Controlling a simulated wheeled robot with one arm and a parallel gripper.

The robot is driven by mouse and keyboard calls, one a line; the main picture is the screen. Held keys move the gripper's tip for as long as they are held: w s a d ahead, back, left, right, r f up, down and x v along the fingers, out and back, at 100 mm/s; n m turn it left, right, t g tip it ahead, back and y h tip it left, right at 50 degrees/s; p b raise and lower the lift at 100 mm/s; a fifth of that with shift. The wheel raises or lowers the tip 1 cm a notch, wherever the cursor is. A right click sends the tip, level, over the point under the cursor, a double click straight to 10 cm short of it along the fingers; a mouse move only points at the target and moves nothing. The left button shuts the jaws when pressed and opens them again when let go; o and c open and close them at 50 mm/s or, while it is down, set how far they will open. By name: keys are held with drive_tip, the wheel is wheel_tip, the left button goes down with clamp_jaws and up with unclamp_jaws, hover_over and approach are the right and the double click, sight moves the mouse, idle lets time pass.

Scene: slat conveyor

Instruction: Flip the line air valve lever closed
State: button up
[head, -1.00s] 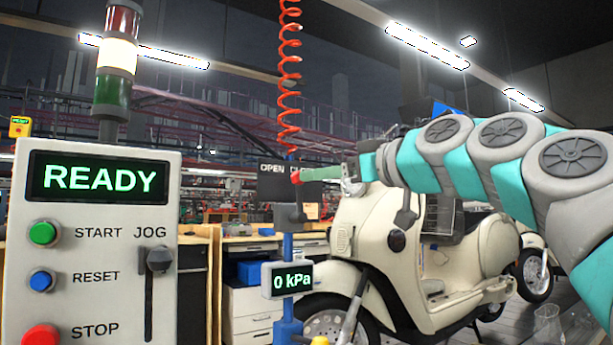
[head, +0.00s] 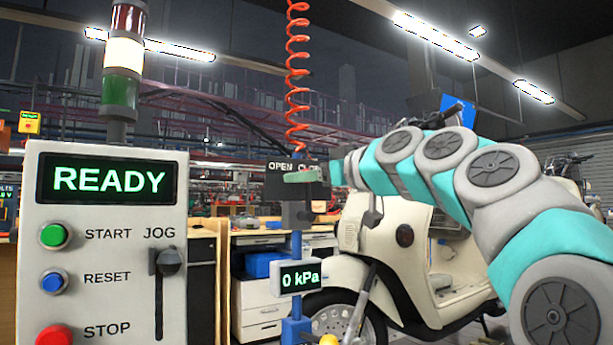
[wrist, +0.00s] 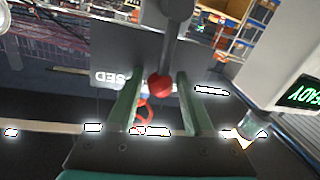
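The air valve stands on a blue pipe (head: 296,245) in the head view, below a dark sign (head: 279,166) reading OPEN, its other word mostly covered. My gripper (head: 303,177) is in front of the sign at lever height. In the wrist view the lever's red ball knob (wrist: 161,87) and dark shaft (wrist: 174,35) show. My gripper (wrist: 158,80) is open, with one green finger on each side of the knob and gaps visible. In the head view my gripper hides the knob, and the lever's tilt cannot be told.
A gauge (head: 299,277) on the pipe reads 0 kPa. A red coiled hose (head: 297,80) hangs above the valve. A control panel (head: 105,230) reading READY stands at left, also seen in the wrist view (wrist: 270,75). A cream scooter (head: 400,265) stands behind my arm.

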clamp_jaws()
idle(1.1)
